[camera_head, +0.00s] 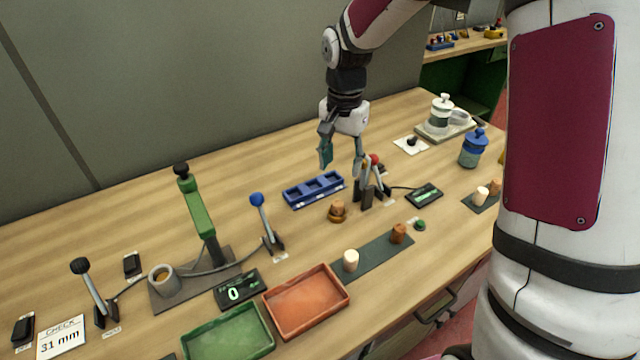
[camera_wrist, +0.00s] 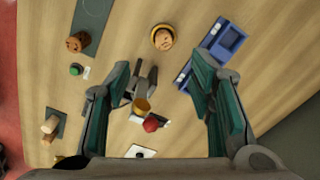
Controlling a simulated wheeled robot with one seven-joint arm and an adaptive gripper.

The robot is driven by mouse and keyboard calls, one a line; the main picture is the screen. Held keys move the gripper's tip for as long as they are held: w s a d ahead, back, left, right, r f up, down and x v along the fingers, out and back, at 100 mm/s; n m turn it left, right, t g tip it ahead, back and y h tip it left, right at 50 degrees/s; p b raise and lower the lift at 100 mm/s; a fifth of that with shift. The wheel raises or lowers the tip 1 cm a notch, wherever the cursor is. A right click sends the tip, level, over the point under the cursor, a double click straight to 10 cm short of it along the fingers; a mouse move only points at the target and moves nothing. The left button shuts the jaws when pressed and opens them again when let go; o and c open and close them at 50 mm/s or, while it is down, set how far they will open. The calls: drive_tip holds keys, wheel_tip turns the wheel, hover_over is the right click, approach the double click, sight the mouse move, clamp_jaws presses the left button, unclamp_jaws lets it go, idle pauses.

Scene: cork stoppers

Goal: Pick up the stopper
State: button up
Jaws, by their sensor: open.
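A brown cork stopper (camera_head: 338,206) sits on or in a yellowish ring-like base on the bare wood, in front of the blue tray. It shows near the top middle of the wrist view (camera_wrist: 162,39). A cream stopper (camera_head: 351,260) and a brown stopper (camera_head: 398,233) stand on a dark strip. Another light stopper (camera_head: 481,195) and brown stopper (camera_head: 495,185) stand on a dark mat at the right. My gripper (camera_head: 342,160) is open and empty above the table, behind and above the ringed stopper. Its spread fingers show in the wrist view (camera_wrist: 160,68).
A red-knobbed lever stand (camera_head: 374,162) is close by, below my gripper. The blue tray (camera_head: 301,200) lies beside it. Orange (camera_head: 338,306) and green (camera_head: 262,344) trays lie in front. A green lever press (camera_head: 197,205) stands at left.

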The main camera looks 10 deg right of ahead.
sight(338, 203)
drive_tip(key=f, duration=0.6)
drive_tip(key=w+f, duration=0.1)
drive_tip(key=f, duration=0.2)
drive_tip(key=shift+f, duration=0.25)
drive_tip(key=shift+d+f+p, duration=0.1)
drive_tip(key=shift+f+p, duration=0.55)
drive_tip(key=shift+f, duration=1.9)
drive_tip(key=c, duration=0.8)
